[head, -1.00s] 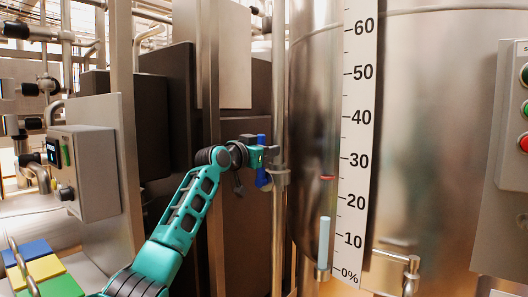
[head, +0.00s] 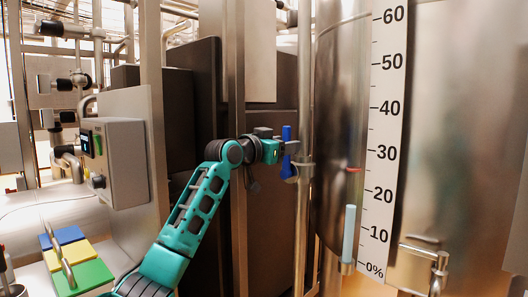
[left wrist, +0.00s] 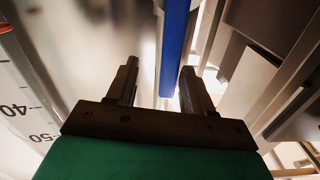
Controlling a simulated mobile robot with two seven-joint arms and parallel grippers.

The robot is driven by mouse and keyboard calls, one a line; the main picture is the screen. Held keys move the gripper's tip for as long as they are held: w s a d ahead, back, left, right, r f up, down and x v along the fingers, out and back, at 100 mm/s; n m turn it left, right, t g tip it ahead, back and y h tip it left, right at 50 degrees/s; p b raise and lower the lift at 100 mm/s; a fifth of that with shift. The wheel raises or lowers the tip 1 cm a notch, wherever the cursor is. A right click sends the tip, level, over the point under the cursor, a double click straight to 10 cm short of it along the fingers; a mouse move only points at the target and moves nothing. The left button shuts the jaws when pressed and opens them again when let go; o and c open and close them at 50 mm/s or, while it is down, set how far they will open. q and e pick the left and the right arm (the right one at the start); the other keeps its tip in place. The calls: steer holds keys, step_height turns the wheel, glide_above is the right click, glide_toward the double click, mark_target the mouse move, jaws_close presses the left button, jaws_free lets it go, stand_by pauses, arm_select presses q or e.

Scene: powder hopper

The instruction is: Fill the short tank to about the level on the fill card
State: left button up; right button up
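A steel tank (head: 340,110) has a white percent scale (head: 385,120) beside it. A pale blue column (head: 349,235) stands next to the scale, its top a little below 20. A red mark (head: 354,170) sits at about 25. A blue valve handle (head: 287,135) points upright beside a vertical pipe left of the tank. My left gripper (head: 285,150) is at this handle. In the left wrist view the blue handle (left wrist: 174,45) shows between the two fingers of my left gripper (left wrist: 160,80), which are apart; contact is unclear. My right gripper and a fill card are not in view.
A grey control box (head: 122,160) stands at the left. Blue, yellow and green blocks (head: 78,262) with a metal handle lie at lower left. A larger steel vessel (head: 465,130) fills the right, with a small pipe fitting (head: 425,255) low in front.

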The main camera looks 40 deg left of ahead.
arm_select(q)
steer(key=s+b, duration=0.1)
steer(key=s, duration=0.7)
steer(key=shift+a, duration=0.35)
stand_by(6.8)
